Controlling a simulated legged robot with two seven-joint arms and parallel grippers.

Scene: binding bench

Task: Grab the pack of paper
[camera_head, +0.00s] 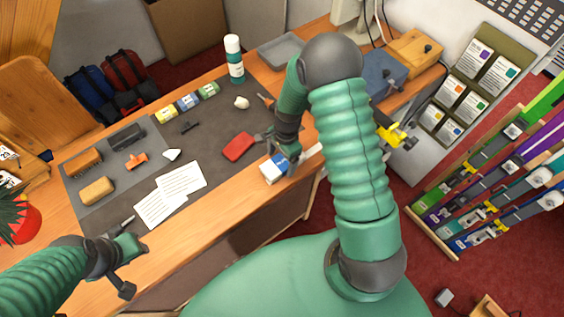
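A small blue and white block (273,169), which looks like the pack of paper, lies at the bench's front edge, right of the red block. My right gripper (279,153) points down just behind and beside it. Its fingers look spread apart, one near the red block and one at the pack's right side. I cannot tell whether that finger touches the pack. My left gripper (130,268) is at the lower left over the bench's front edge, open and empty. Two loose printed sheets (160,206) lie on the dark mat.
The dark mat (215,140) carries a red block (238,146), a cork-coloured block (97,191), brushes and small coloured packets (187,102). A green and white bottle (234,60) and a grey tray (280,51) stand at the back. A ski rack (490,190) is at right.

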